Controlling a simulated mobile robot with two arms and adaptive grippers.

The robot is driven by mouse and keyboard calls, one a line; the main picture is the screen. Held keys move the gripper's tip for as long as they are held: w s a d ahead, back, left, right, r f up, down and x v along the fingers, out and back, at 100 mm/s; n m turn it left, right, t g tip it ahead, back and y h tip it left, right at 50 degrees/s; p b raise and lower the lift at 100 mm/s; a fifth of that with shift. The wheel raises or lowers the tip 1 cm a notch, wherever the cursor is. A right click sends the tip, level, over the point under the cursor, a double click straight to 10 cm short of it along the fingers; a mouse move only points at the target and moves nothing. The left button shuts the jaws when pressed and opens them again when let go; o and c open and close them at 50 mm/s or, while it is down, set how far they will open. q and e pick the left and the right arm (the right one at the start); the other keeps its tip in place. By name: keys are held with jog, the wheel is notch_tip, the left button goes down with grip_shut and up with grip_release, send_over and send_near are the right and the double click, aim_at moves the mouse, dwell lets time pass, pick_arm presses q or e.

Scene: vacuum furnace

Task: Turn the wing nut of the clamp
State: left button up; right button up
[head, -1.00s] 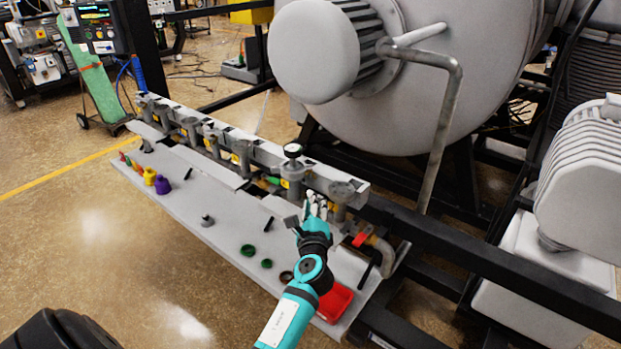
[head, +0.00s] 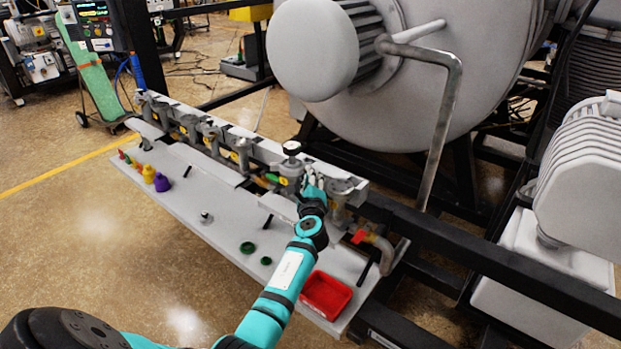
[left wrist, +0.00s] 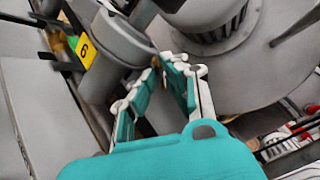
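A grey round flange fitting (left wrist: 122,42) with a yellow "6" label (left wrist: 86,50) is just beyond and left of the fingertips. I cannot make out the clamp's wing nut, and I cannot tell whether the fingers touch anything. My right gripper is not in view.
A red tray (head: 326,293), green rings (head: 247,247), a purple cup (head: 161,183) and a yellow cup (head: 148,174) rest on the grey shelf (head: 225,235). A red valve handle (head: 358,237) is right of my arm. The large grey vessel (head: 410,110) stands behind the manifold.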

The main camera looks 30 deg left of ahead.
pick_arm(q)
grip_shut()
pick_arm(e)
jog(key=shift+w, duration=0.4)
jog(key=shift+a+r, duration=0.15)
pick_arm(q)
jog(key=shift+m+p, duration=0.6)
jog(key=shift+m, duration=0.3)
jog(key=shift+r+m+p, duration=0.1)
jog(key=shift+m+p, duration=0.7)
jog(key=shift+m, duration=0.4)
jog(key=m+p, duration=0.2)
jog(key=m, duration=0.2)
jog(key=shift+g, duration=0.3)
jog(key=shift+s+m+p, duration=0.1)
jog(key=shift+m+p, duration=0.8)
jog(key=shift+m, duration=0.4)
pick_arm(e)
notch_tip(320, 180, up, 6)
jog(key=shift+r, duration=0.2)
pick_arm(q)
jog(key=shift+o, duration=1.2)
grip_release()
